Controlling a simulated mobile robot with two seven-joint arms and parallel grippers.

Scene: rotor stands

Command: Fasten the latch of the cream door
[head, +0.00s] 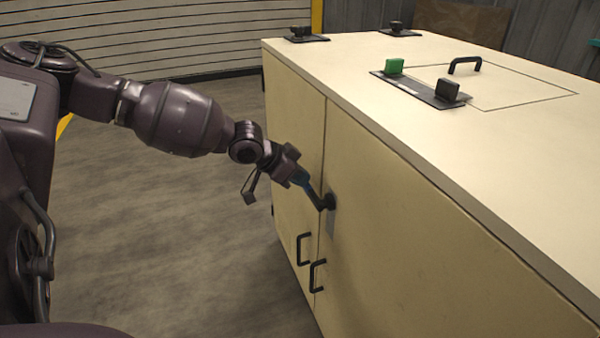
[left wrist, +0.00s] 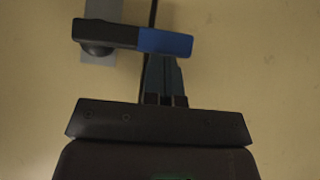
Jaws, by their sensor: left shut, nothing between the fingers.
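The cream door (head: 400,220) is the right one of two cream doors on a cabinet front. Its latch (head: 327,202) is a dark lever on a small grey plate beside the seam between the doors. In the left wrist view the latch (left wrist: 105,36) has a blue end (left wrist: 165,41) and lies across the seam. My left gripper (head: 294,172) is at the blue end of the lever. In the left wrist view its fingers (left wrist: 163,72) are shut and empty, right against or just beside the lever; contact is unclear. My right gripper is not in view.
Two black door handles (head: 304,249) (head: 318,275) sit below the latch. The cabinet top (head: 500,170) carries a black plate with a green block (head: 394,66) and a black block (head: 448,89), and a lid handle (head: 464,65). The floor (head: 180,240) left of the cabinet is clear.

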